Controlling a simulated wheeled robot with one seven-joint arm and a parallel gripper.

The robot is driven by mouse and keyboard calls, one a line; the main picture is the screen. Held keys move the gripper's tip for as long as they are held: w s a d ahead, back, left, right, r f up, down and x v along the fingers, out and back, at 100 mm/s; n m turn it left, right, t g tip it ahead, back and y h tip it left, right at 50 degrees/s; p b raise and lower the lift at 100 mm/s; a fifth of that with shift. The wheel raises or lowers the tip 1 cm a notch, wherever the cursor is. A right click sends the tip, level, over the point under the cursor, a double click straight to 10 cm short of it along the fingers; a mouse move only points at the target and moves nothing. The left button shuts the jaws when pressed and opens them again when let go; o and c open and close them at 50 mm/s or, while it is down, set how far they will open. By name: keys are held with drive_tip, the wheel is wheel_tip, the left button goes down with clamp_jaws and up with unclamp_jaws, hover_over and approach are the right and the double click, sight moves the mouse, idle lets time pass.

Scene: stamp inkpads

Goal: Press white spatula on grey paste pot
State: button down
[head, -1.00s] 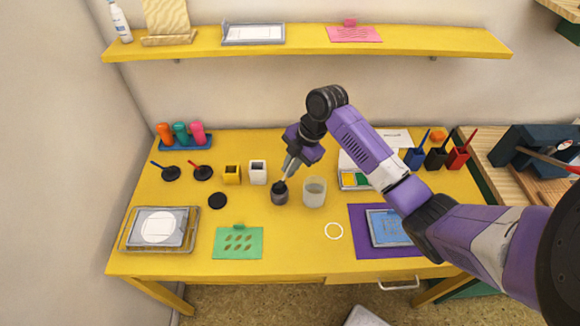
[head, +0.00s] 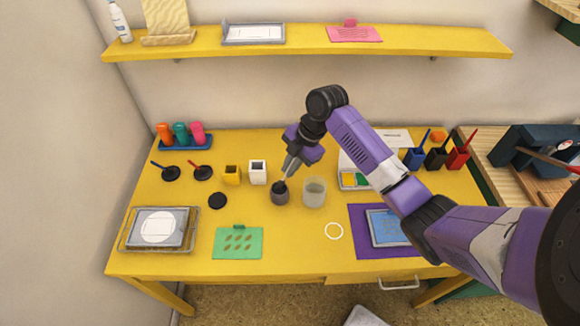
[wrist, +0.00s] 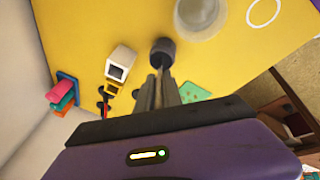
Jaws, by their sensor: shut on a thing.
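The grey paste pot (head: 280,195) stands upright on the yellow table, left of a clear glass jar (head: 314,192). The pot also shows in the wrist view (wrist: 162,52). My gripper (head: 287,176) points down, just above the pot's mouth. In the wrist view my gripper (wrist: 157,92) is shut on the thin white spatula (wrist: 158,78), of which only a narrow pale strip shows between the fingers. The spatula's lower end reaches the pot's mouth; whether it touches the paste is hidden.
A white holder (head: 257,173) and a yellow holder (head: 232,175) stand left of the pot, with a black lid (head: 217,201) in front of them. A green stencil card (head: 238,243) lies at the front. The table between card and white ring (head: 334,231) is clear.

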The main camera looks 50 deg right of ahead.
drive_tip(key=shift+r+p, duration=1.7)
drive_tip(key=shift+r, duration=1.8)
